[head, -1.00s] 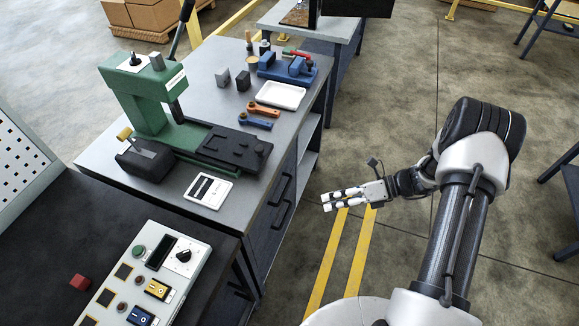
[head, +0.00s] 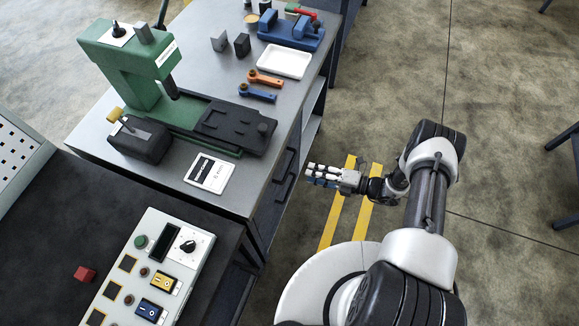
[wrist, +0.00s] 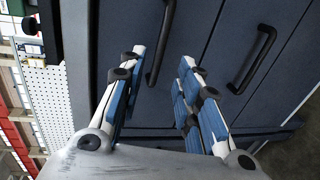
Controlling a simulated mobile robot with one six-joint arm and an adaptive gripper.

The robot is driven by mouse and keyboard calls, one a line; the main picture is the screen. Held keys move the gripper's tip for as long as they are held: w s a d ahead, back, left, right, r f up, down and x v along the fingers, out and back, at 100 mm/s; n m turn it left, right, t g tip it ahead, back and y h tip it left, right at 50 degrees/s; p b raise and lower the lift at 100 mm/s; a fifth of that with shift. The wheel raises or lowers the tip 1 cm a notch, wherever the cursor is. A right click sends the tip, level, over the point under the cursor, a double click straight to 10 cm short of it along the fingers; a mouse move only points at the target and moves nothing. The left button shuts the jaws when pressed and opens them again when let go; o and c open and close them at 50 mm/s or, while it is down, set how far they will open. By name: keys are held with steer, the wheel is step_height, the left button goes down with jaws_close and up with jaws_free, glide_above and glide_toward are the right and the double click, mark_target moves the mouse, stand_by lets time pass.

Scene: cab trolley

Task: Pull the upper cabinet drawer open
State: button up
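The dark blue-grey cabinet stands under the grey worktop. In the wrist view, turned sideways, the upper drawer (wrist: 132,28) is nearer the worktop edge and has a black bar handle (wrist: 161,42). The drawer front looks flush and closed. My gripper (wrist: 163,60) is open and empty, its two blue-padded fingers pointing at this front. The handle shows between the fingertips, farther off; whether they overlap it in depth I cannot tell. In the head view my gripper (head: 309,174) is just right of the cabinet front, which is seen steeply from above.
A second handle (wrist: 252,60) is on the drawer below. The worktop (head: 262,150) carries a green press (head: 140,75), a white tray (head: 284,61) and wrenches. A control box (head: 150,270) stands on the dark bench at the front left. The floor right of the cabinet is clear.

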mark_target(289, 167)
steer(key=x, duration=1)
steer(key=shift+b, duration=0.3)
jaws_close()
